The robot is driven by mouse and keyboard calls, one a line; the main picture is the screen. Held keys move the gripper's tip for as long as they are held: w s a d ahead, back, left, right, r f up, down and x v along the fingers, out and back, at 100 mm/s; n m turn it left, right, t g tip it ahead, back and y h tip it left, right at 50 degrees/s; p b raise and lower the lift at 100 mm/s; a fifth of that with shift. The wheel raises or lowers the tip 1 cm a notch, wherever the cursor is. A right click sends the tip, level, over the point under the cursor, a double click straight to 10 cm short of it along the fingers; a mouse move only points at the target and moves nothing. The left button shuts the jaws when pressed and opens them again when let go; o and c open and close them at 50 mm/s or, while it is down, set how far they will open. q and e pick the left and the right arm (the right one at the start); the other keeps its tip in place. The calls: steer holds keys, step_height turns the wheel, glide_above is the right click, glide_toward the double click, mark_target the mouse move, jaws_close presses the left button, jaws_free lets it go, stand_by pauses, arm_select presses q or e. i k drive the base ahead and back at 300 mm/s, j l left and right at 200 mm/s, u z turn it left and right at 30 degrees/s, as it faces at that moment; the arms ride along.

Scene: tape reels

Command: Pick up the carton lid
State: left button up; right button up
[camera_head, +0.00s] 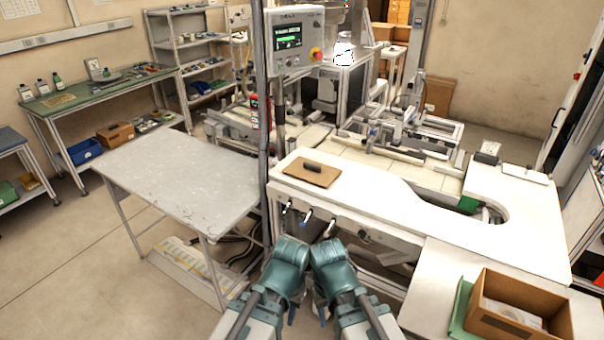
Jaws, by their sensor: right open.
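A flat brown board (311,172) with a dark raised bar on it lies on the white worktop (365,191); it looks like the carton lid. My two arms come in from the bottom, bent at their teal joints, well short of the board. My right gripper (322,312) hangs low between the arms, small and partly hidden, open and apart from the board. My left gripper (292,313) hangs beside it, mostly hidden by its own arm; its jaws cannot be made out.
An open brown carton (513,308) with something pale inside stands on the lower right table. A grey table (180,175) stands clear at the left. A dark post (263,130) with a control panel (295,40) rises beside the worktop. Machinery stands behind it.

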mark_target(318, 172)
steer(key=z, duration=1.7)
steer(key=u, duration=1.7)
steer(key=i+j+z, duration=0.25)
steer(key=i+j, duration=0.65)
steer(key=i+j+z, duration=0.2)
steer(key=i+j, duration=0.65)
steer(key=j, duration=0.2)
